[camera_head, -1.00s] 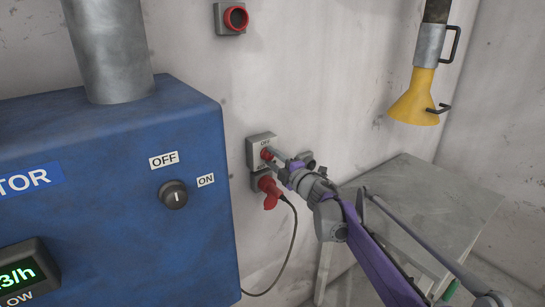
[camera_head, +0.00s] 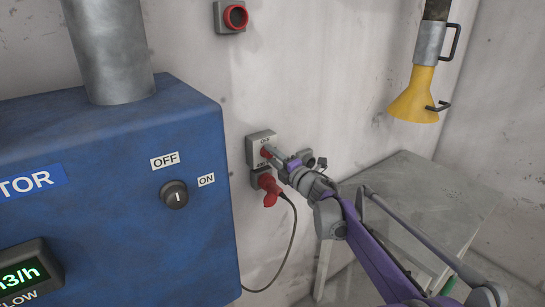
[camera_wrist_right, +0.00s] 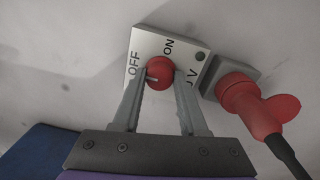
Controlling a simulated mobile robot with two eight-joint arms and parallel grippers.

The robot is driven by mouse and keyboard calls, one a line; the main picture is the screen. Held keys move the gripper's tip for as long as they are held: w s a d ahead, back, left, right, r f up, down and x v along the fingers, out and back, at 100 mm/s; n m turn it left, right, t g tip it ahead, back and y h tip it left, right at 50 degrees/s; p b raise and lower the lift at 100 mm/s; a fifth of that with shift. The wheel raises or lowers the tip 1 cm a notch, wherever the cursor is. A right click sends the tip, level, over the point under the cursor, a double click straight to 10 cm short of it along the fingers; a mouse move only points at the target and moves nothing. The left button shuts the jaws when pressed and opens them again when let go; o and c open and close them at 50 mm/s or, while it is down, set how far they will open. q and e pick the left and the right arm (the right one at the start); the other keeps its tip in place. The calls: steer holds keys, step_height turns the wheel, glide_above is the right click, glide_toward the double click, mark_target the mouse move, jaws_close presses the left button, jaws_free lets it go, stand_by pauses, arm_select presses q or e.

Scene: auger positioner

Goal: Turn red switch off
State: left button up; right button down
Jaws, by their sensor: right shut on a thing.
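The red switch (camera_head: 265,153) is a round red knob on a light grey wall box (camera_head: 254,146), right of the blue cabinet. In the right wrist view the red switch (camera_wrist_right: 158,67) sits on a plate with OFF at its left and ON above. A small pale mark shows on the knob's lower left; I cannot tell its exact setting. My right gripper (camera_head: 270,155) is at the switch. In the right wrist view my right gripper (camera_wrist_right: 160,76) has its two fingers on either side of the knob, shut on it. My left gripper is not in view.
A red plug (camera_head: 269,188) with a hanging cable is just below the switch box. The blue cabinet (camera_head: 110,230) with a black OFF/ON knob (camera_head: 174,195) stands at left. A grey table (camera_head: 425,195) is at right, below a yellow funnel (camera_head: 414,97).

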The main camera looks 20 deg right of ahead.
steer(key=shift+c, duration=2.2)
jaws_free()
steer(key=shift+s, duration=0.1)
steer(key=b+v, duration=0.1)
steer(key=v, duration=0.9)
steer(key=shift+s+d, duration=0.15)
steer(key=shift+s, duration=0.15)
